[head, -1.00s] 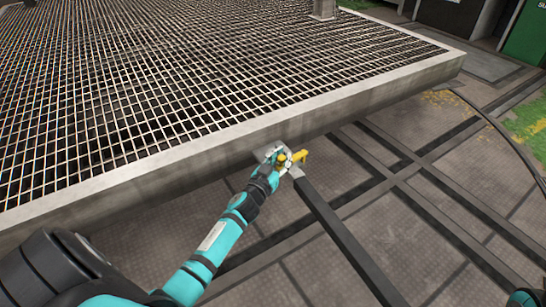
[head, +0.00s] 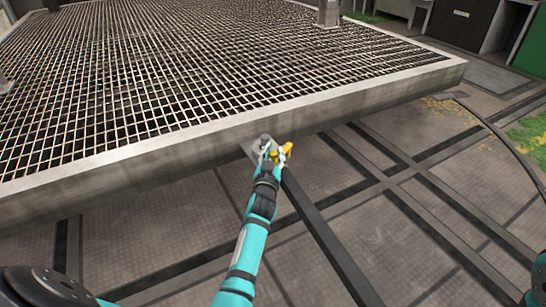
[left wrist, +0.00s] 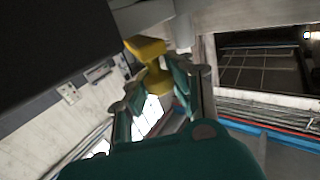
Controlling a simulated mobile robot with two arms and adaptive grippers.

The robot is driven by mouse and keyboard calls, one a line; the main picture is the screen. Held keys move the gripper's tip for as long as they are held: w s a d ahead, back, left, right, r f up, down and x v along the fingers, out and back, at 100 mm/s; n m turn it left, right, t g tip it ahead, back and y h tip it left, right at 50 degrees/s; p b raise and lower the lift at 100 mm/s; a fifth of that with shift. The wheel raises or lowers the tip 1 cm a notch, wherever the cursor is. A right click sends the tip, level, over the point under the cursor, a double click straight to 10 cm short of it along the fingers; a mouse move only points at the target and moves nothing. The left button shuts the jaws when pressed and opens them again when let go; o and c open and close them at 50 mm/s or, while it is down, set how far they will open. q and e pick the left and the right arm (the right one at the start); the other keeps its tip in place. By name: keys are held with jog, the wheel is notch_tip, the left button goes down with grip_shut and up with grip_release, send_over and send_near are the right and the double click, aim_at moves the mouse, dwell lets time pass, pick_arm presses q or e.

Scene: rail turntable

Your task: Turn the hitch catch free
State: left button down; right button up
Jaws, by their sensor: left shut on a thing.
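The yellow hitch catch (head: 284,152) is at the near edge of the grated deck (head: 130,157), by the end of a dark drawbar (head: 325,235). My left gripper (head: 270,152) is at the catch and shut on it; its fingers partly hide it in the head view. In the left wrist view the yellow catch (left wrist: 151,65) shows between the two fingers of the left gripper (left wrist: 157,84). A grey bracket (head: 250,149) shows beside the gripper. Only a teal part of my right arm shows at the right edge; its gripper is out of view.
Dark rails (head: 430,165) cross the paved floor to the right. A cable (head: 505,138) curves along the right side. The floor right of the drawbar looks clear.

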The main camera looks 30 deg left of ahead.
pick_arm(q)
jog(key=shift+s+a+f, duration=0.15)
jog(key=shift+a+f, duration=0.05)
jog(key=shift+f, duration=0.15)
jog(key=c, duration=1.3)
grip_release()
jog(key=shift+r, duration=0.1)
jog(key=shift+c, duration=0.2)
jog(key=shift+o, duration=1.3)
jog(key=shift+r, duration=0.1)
jog(key=shift+d, duration=0.1)
jog(key=shift+r, duration=0.1)
jog(key=shift+r, duration=0.2)
notch_tip(320, 180, up, 9)
jog(key=shift+r, duration=0.2)
